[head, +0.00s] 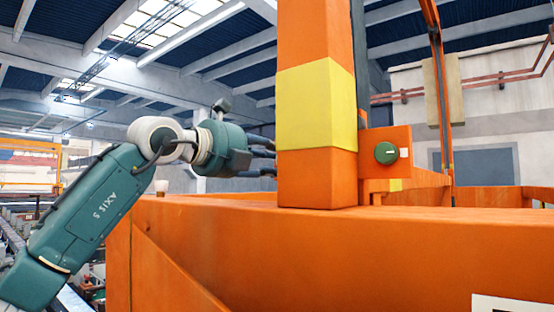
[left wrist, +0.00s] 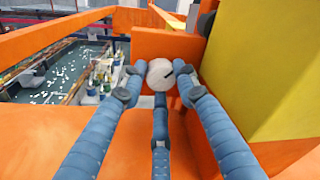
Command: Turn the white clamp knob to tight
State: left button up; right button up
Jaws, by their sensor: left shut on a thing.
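The white clamp knob (left wrist: 159,82) sits on an orange plate (left wrist: 150,44) in the left wrist view. A short dark mark on its face points to the right and slightly up. The blue fingers of my left gripper (left wrist: 160,90) are around the knob, one at each side and one below, shut on it. In the head view my left gripper (head: 263,161) reaches behind the orange post with a yellow band (head: 315,105), which hides its fingertips and the white knob. My right gripper is in neither view.
A green knob (head: 386,153) with a light mark is on an orange plate right of the post. The orange beam (head: 350,250) crosses the front. In the left wrist view the yellow post side (left wrist: 265,75) stands close on the right; a liquid-filled tank (left wrist: 55,72) lies left.

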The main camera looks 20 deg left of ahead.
pick_arm(q)
jog(key=shift+s+d+r+m+y+p, duration=0.15)
jog(key=shift+m+y+p, duration=0.15)
jog(key=shift+m, duration=1.2)
jog(key=shift+w+a+r+m+y+p, duration=0.15)
jog(key=shift+m+p, duration=0.15)
jog(key=shift+m, duration=1.2)
jog(key=shift+s+d+r+m+y+p, duration=0.15)
jog(key=shift+m+y+p, duration=0.15)
jog(key=shift+m, duration=1.2)
jog(key=o, duration=1.2)
jog(key=shift+c, duration=0.2)
jog(key=v, duration=1.2)
